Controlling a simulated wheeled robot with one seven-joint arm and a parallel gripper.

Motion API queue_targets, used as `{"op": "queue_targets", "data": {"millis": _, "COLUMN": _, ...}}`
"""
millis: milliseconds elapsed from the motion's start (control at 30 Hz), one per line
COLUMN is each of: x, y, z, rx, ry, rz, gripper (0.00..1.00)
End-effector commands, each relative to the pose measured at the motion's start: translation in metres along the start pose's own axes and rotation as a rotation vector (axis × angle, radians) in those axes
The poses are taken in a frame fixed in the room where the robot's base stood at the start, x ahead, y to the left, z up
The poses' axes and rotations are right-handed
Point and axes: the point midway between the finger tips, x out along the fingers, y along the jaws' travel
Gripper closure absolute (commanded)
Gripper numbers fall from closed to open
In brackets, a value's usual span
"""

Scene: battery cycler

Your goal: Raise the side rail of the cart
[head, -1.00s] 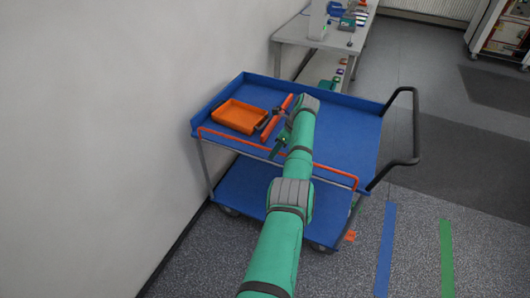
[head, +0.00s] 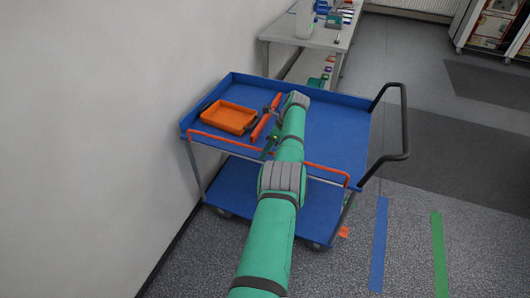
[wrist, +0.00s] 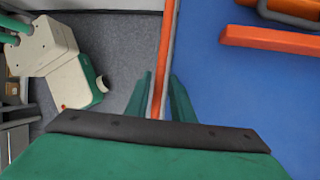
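The cart (head: 340,125) has a blue top tray and a blue lower shelf. Its side rail (head: 225,141) is a thin orange bar along the near long side of the top tray, close to the tray edge. In the wrist view the rail (wrist: 168,40) runs straight down between my two green fingers, with the blue tray to its right. My gripper (wrist: 160,88) is open around the rail, one finger on each side. I cannot tell whether either finger touches it. In the head view my arm hides part of the rail and most of my gripper (head: 267,148).
An orange bin (head: 229,117) and an orange bar (head: 262,127) lie on the top tray. A black push handle (head: 404,120) rises at the cart's right end. A white wall stands left, a grey bench (head: 312,38) behind.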

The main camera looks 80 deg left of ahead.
Motion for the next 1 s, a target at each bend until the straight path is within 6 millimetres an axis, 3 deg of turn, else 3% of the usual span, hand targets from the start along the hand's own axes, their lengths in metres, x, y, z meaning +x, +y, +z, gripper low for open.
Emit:
{"op": "queue_targets", "data": {"millis": 433, "x": -0.008, "y": 0.0, "z": 0.001, "rx": -0.002, "ry": -0.001, "rz": 0.001, "gripper": 0.71}}
{"op": "queue_targets", "data": {"millis": 800, "x": -0.073, "y": 0.0, "z": 0.001, "rx": -0.001, "ry": -0.001, "rz": -0.001, "gripper": 0.71}}
{"op": "queue_targets", "data": {"millis": 1000, "x": -0.099, "y": 0.0, "z": 0.001, "rx": 0.0, "ry": -0.001, "rz": 0.001, "gripper": 0.71}}
